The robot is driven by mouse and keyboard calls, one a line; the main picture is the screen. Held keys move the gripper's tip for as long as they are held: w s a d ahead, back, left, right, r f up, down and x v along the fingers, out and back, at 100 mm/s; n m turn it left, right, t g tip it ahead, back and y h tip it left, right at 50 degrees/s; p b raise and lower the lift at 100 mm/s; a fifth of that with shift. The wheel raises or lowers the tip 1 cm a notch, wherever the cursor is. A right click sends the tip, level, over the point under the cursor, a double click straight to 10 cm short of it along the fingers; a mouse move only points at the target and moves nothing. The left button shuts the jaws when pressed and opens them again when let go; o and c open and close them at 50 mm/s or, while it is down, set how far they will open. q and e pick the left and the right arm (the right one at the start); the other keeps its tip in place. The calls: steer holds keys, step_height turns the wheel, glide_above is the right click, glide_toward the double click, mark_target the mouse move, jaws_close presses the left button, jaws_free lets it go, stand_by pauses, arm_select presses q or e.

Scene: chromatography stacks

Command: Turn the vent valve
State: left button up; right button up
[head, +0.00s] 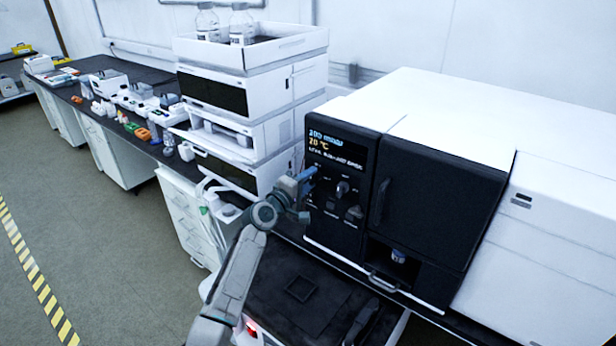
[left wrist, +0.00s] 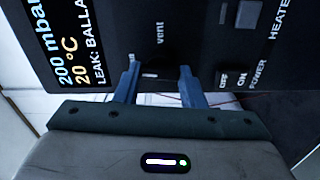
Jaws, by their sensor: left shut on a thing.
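The black control panel (head: 338,185) is on the front of the white oven-like unit, with a lit display (head: 335,145) reading 200 mbar and 20 °C. My left gripper (head: 306,180) is at the panel's left edge, below the display. In the left wrist view my left gripper (left wrist: 158,72) has its blue fingers on either side of the dark vent valve (left wrist: 150,74), below the "vent" label. It is shut on the valve, whose dark shape barely stands out from the panel. In the head view the gripper hides the valve. My right gripper is not in view.
To the right of the vent valve are other controls, including a knob (head: 343,188) and a power switch (left wrist: 228,79). The black door (head: 430,210) has a handle. A stack of white instruments (head: 250,130) with bottles on top stands close left of my arm.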

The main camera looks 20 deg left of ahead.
arm_select(q)
steer(key=shift+f+n, duration=0.1)
steer(key=shift+n, duration=0.5)
steer(key=o, duration=0.9)
steer(key=shift+o, duration=0.4)
steer(key=shift+s, duration=0.1)
